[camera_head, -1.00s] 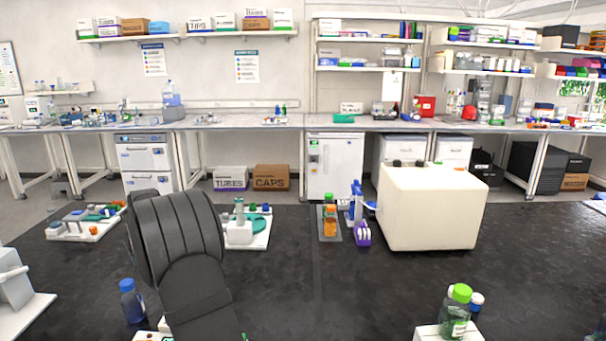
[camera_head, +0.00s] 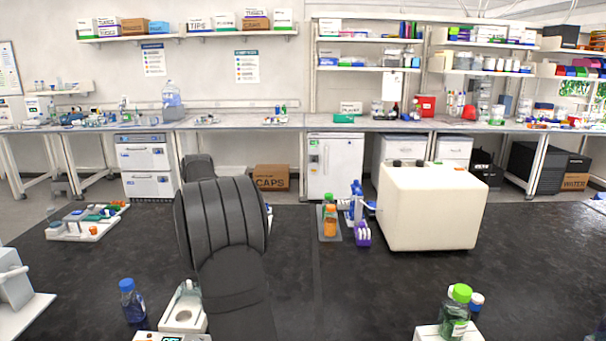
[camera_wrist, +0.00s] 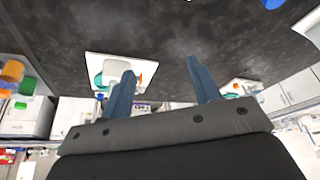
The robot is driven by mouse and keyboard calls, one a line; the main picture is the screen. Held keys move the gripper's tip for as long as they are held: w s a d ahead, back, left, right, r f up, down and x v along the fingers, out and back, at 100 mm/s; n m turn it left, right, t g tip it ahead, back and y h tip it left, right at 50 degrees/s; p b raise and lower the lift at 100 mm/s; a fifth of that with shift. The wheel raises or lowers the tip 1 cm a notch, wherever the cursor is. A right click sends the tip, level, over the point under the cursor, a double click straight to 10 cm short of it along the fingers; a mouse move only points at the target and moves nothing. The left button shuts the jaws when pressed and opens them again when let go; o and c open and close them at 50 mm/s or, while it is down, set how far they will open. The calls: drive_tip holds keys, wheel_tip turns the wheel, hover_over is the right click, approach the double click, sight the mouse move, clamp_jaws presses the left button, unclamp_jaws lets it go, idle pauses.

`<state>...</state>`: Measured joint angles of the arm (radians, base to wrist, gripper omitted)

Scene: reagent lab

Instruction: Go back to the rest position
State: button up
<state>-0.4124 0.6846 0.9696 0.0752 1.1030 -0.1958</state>
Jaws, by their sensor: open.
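My gripper (camera_wrist: 158,80) shows in the wrist view with its two blue-grey fingers wide apart and nothing between them. It is open and empty, above the black bench (camera_head: 350,290). In the head view my dark arm stands in the left middle and hides the gripper. A white tray (camera_wrist: 138,62) with a teal part lies beyond the left finger in the wrist view.
A cream box-shaped device (camera_head: 430,210) stands right of centre. Orange and green bottles (camera_head: 330,220) stand beside it. A blue-capped bottle (camera_head: 131,302) and a white device (camera_head: 184,312) are near the front left. A green-capped bottle (camera_head: 457,312) is at the front right. The front middle is clear.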

drive_tip(key=w+d+m+h, duration=0.1)
drive_tip(key=w+d+m, duration=0.2)
drive_tip(key=d, duration=1.4)
drive_tip(key=w+d+m+h, duration=0.1)
drive_tip(key=w+d+m, duration=0.2)
drive_tip(key=d, duration=1.4)
drive_tip(key=shift+w+m+t, duration=0.4)
drive_tip(key=shift+w, duration=0.15)
